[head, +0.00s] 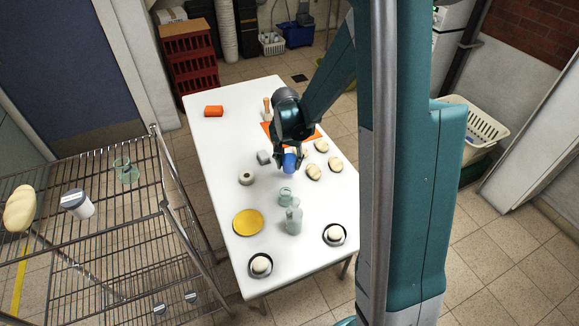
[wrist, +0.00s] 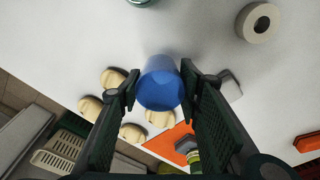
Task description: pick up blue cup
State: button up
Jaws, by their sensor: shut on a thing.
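The blue cup (wrist: 160,84) is between the two fingers of my gripper (wrist: 159,80) in the wrist view, with both fingertips against its sides. In the head view the blue cup (head: 290,162) shows at the lower end of my gripper (head: 287,158), over the white table (head: 215,150). My gripper is shut on the cup. I cannot tell whether the cup's base is clear of the tabletop. The fingers hide part of its sides.
Several pale bread rolls (head: 314,172) lie right of the cup. A glass bottle (head: 294,219), yellow plate (head: 248,222) and two dark bowls (head: 260,265) stand nearer the front. A white tape roll (head: 247,178) is left. An orange mat (head: 312,137) lies behind.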

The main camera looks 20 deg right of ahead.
jog(key=shift+r+p, duration=0.4)
jog(key=shift+r, duration=1.95)
jog(key=shift+s, duration=0.1)
